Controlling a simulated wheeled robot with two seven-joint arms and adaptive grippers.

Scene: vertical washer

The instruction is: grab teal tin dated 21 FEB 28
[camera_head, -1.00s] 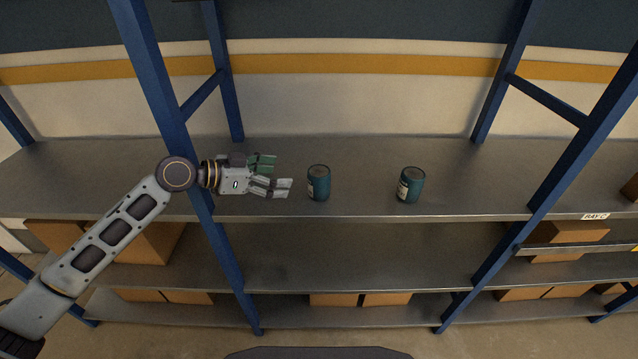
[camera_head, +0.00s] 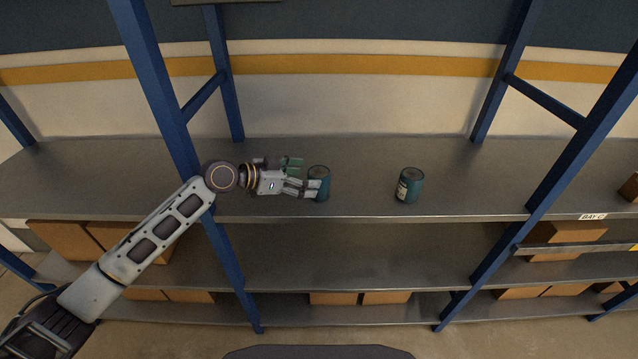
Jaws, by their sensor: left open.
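Two teal tins stand upright on the top shelf. The left tin (camera_head: 323,185) is at the fingertips of my left gripper, and its label is mostly hidden by a finger. The right tin (camera_head: 411,186) stands apart to the right, with a pale label on its left side. The dates are too small to read on either tin. My left gripper (camera_head: 305,177) is open and points right, its near finger in front of the left tin and its other finger toward the back. I cannot tell whether it touches the tin. My right gripper is not in view.
The grey metal shelf (camera_head: 360,205) is clear around and between the tins. A blue post (camera_head: 170,90) rises at the left near my forearm, and another blue post (camera_head: 560,160) stands at the right. Cardboard boxes (camera_head: 335,299) sit on lower shelves.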

